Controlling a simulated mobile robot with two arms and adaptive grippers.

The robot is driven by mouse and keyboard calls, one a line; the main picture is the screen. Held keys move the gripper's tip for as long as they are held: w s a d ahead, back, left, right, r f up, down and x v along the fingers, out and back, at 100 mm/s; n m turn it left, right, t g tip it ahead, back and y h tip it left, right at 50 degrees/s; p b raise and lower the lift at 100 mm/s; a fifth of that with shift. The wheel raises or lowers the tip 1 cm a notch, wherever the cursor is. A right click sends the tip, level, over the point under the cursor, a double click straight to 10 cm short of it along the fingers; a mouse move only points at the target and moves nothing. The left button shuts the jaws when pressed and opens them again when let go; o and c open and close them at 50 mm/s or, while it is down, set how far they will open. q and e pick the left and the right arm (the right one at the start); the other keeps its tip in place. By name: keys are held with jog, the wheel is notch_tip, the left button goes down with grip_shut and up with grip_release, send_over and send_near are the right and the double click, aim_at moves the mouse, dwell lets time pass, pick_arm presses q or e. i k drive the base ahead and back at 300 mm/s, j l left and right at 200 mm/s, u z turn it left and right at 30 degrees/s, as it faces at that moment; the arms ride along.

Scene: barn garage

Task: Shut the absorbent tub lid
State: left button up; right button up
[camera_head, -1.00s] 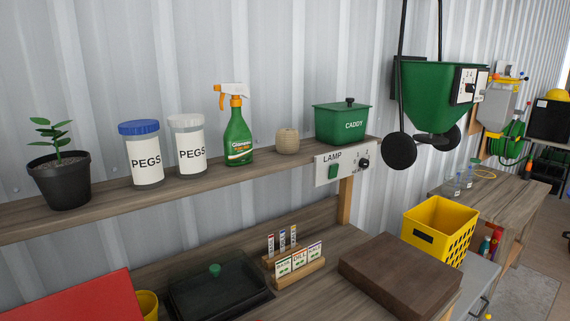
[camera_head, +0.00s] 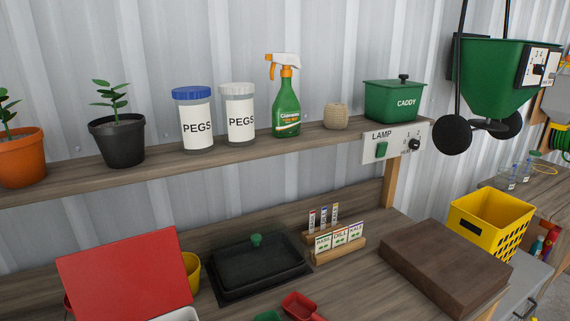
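A red panel (camera_head: 125,278), which looks like a raised, tilted tub lid, stands at the lower left of the head view. A pale rim (camera_head: 183,315) shows just below it at the bottom edge, with most of that container cut off. No label for absorbent is readable, so I cannot be sure that this is the absorbent tub. Neither of my grippers is in view.
A yellow pot (camera_head: 191,272) stands right beside the red panel. A black covered tray (camera_head: 256,267), a red scoop (camera_head: 302,307), a seed packet rack (camera_head: 338,240) and a brown block (camera_head: 445,266) occupy the bench. A shelf (camera_head: 250,158) runs above.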

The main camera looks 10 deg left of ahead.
aim_at(144, 277)
jog(key=j+u, duration=0.1)
jog(key=u, duration=0.7)
jog(key=j+u, duration=0.15)
jog(key=u, duration=0.25)
